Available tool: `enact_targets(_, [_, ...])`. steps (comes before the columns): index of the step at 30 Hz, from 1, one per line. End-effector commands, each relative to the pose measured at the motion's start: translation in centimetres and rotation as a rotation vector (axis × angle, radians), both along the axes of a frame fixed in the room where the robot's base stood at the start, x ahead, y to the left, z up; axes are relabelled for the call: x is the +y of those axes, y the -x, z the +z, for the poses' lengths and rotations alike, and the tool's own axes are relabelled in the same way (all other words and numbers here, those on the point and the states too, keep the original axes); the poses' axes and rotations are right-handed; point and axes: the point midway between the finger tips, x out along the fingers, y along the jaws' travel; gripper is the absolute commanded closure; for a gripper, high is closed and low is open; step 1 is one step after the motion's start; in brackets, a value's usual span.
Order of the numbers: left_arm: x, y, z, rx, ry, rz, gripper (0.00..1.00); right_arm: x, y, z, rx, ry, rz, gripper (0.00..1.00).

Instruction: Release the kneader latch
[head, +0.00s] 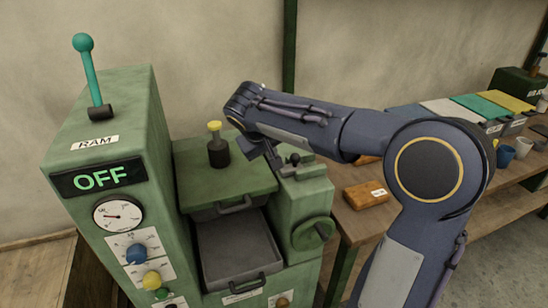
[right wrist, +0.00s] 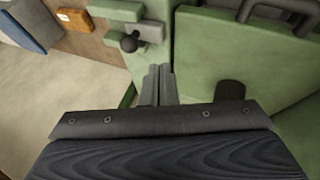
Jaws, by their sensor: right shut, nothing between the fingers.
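The latch is probably the small grey-green block with a black ball knob (head: 293,159) on top of the green machine, right of its lid. In the right wrist view the knob (right wrist: 130,42) sits on a light green bar. My right gripper (head: 276,163) points down just left of the knob. Its fingers (right wrist: 158,72) are shut and empty, and appear apart from the knob. The green lid (head: 190,165) with a front handle (head: 234,205) lies flat beside the latch. My left gripper is not in view.
A green cabinet with a teal-ball lever (head: 88,70) marked RAM and an OFF display (head: 98,177) stands at left. A yellow-topped black post (head: 218,150) rises from the lid. A grey tray (head: 238,245) sits below. An orange block (head: 367,194) lies on the wooden bench.

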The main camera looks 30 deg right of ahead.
Motion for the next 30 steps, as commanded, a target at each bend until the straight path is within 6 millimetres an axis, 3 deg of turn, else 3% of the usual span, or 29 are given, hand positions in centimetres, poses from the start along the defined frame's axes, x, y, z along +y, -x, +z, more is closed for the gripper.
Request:
enact_targets(3, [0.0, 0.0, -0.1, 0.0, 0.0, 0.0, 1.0, 1.0, 0.6, 1.8, -0.005, -0.001, 0.003, 1.0])
enact_targets(9, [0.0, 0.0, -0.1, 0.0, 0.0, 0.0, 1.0, 1.9, 1.3, 3.5, -0.002, -0.001, 0.001, 1.0])
enact_targets(27, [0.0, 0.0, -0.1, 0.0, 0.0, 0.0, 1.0, 2.0, 1.5, 3.7, -0.001, -0.001, 0.001, 1.0])
enact_targets(30, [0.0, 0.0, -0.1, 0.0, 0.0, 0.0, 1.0, 1.9, 2.3, 3.4, 0.005, -0.022, 0.007, 1.0])
